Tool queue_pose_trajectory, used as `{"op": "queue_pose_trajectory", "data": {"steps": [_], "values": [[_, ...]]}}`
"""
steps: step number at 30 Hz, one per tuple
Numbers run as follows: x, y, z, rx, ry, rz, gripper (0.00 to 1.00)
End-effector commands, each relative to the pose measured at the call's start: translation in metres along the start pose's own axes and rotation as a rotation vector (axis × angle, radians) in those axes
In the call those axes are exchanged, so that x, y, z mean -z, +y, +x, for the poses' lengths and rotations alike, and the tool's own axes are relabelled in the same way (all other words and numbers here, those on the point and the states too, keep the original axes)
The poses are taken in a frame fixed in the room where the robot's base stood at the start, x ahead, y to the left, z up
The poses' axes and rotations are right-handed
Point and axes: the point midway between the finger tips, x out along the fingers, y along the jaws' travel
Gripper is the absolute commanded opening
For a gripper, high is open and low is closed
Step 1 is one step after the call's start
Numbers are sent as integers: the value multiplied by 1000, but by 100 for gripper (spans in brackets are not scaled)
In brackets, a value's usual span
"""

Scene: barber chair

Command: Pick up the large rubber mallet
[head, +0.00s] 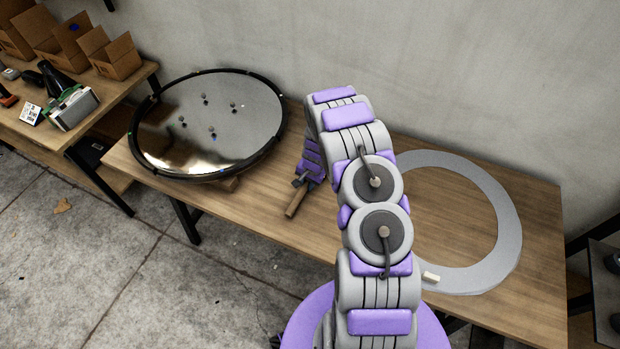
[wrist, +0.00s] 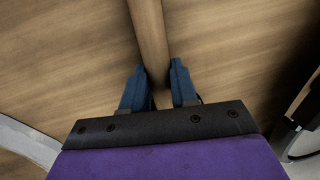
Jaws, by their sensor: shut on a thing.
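The mallet shows as a brown wooden handle (head: 295,200) on the wooden table, left of my arm in the head view. Its head is not visible in either view; my arm may be hiding it. In the wrist view the handle (wrist: 149,40) runs from the top edge down between my two blue fingers. My gripper (wrist: 160,85) is shut on the handle, with a finger on each side. In the head view my gripper (head: 303,180) is small and points down at the table. I cannot tell whether the handle touches the tabletop.
A round black-rimmed disc (head: 212,122) lies on the table's left part. A flat grey ring (head: 500,215) lies on the right, with a small pale block (head: 431,277) at its front edge. Another table with cardboard boxes (head: 115,55) stands at the left. Bare tabletop (head: 250,210) lies left of the handle.

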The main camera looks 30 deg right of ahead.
Motion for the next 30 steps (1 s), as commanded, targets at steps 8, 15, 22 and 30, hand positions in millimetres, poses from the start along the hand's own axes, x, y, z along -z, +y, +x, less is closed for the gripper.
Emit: {"op": "queue_pose_trajectory", "data": {"steps": [8,15,22,30], "values": [[1,-2,-9,1,2,-1,0],[-3,-7,-39,1,0,0,0],[-36,14,-44,1,0,4,0],[-81,41,-54,1,-3,3,0]]}}
